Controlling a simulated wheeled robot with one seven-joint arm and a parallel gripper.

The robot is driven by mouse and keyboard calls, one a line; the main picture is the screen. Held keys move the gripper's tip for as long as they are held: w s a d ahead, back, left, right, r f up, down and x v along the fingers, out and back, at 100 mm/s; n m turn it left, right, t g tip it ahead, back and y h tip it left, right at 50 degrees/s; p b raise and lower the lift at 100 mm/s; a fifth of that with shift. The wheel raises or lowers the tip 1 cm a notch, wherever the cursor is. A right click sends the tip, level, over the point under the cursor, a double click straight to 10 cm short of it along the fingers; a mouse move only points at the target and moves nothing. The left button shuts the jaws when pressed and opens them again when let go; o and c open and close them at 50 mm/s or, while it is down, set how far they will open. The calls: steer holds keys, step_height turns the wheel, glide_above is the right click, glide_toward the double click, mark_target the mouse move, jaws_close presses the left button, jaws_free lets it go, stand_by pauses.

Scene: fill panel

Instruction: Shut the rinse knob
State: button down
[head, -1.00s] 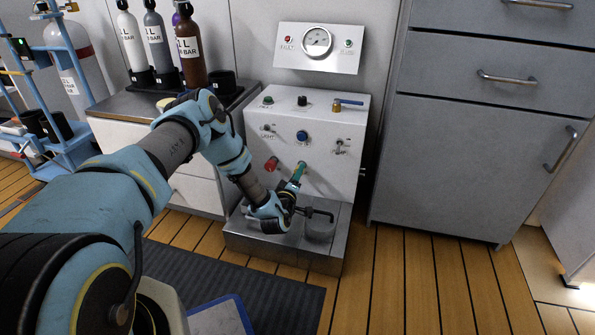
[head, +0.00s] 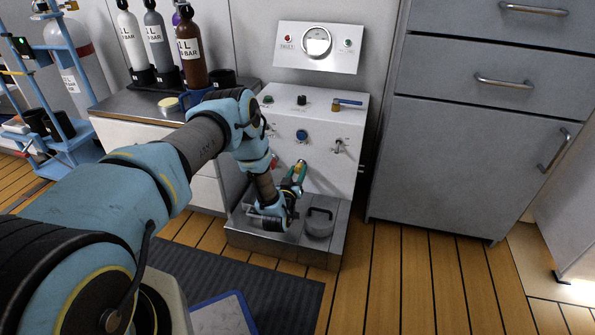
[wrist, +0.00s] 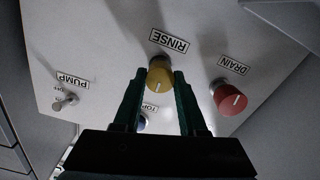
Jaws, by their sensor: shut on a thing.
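The rinse knob (wrist: 159,77) is a yellow round knob with a white line on its face, under a RINSE label on the white panel. In the wrist view the two dark green fingers of my gripper (wrist: 160,86) stand on either side of it and are closed on it. In the head view my gripper (head: 297,172) reaches the lower front of the panel (head: 321,120); the knob is mostly hidden there by the fingers.
A red drain knob (wrist: 229,98) sits close beside my gripper. A pump toggle (wrist: 65,102) and a blue button (wrist: 142,123) share the panel. A metal ledge (head: 283,241) with a handled lid (head: 320,222) lies below. Grey drawers (head: 480,120) stand at the right.

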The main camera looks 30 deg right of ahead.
steer(key=shift+f+m, duration=0.1)
steer(key=shift+m, duration=0.3)
steer(key=shift+c, duration=2.4)
jaws_free()
steer(key=p+v, duration=0.3)
steer(key=v, duration=0.7)
steer(key=shift+s+a, duration=0.3)
